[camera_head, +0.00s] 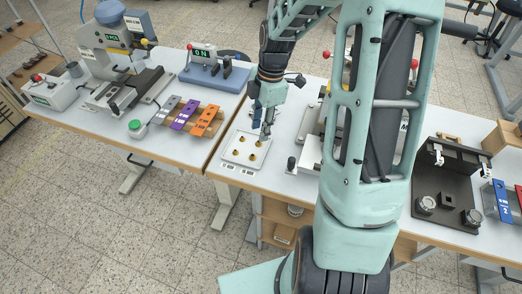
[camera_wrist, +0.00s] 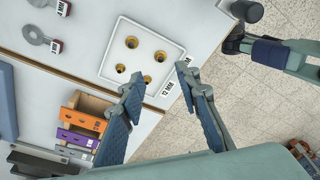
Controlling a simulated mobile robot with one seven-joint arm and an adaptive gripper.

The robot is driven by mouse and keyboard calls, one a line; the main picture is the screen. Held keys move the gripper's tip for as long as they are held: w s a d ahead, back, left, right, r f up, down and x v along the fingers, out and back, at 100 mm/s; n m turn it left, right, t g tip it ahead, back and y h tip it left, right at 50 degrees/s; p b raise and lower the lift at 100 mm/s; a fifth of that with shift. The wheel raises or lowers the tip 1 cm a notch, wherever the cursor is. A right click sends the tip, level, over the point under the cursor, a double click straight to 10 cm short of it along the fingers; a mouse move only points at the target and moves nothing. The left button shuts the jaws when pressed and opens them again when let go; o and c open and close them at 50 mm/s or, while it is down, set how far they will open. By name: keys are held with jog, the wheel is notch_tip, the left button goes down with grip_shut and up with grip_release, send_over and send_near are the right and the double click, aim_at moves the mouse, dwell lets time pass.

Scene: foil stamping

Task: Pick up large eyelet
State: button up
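A white square tray (camera_wrist: 138,60) with several brass eyelets lies on the white table. In the wrist view one eyelet (camera_wrist: 131,41) and another (camera_wrist: 159,55) are farther from my gripper. A third eyelet (camera_wrist: 120,68) is on the left, and a fourth (camera_wrist: 147,79) is close to my left fingertip. I cannot tell surely which are large. A label reading 12 MM (camera_wrist: 168,88) is on the tray's near edge. My gripper (camera_wrist: 160,72) is open and empty, its fingers spread above the tray edge. It also shows over the tray in the head view (camera_head: 265,135).
Orange, purple and grey plates (camera_head: 183,115) stand in a wooden rack left of the tray. A blue device with a green display (camera_head: 214,72) and a press (camera_head: 122,50) are farther back. A black fixture (camera_head: 447,185) is to the right. The table's front edge is close to the tray.

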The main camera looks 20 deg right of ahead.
send_over(252, 158)
jog(key=d, duration=0.1)
jog(key=f, duration=0.6)
jog(key=shift+d+f, duration=0.15)
jog(key=shift+d, duration=0.05)
jog(key=shift+w+a+f+p, duration=0.1)
jog(key=shift+a+f+p, duration=0.15)
jog(key=shift+f, duration=0.8)
jog(key=shift+a+f+p, duration=0.2)
jog(key=shift+f+p, duration=0.05)
jog(key=shift+f, duration=0.8)
jog(key=c, duration=0.7)
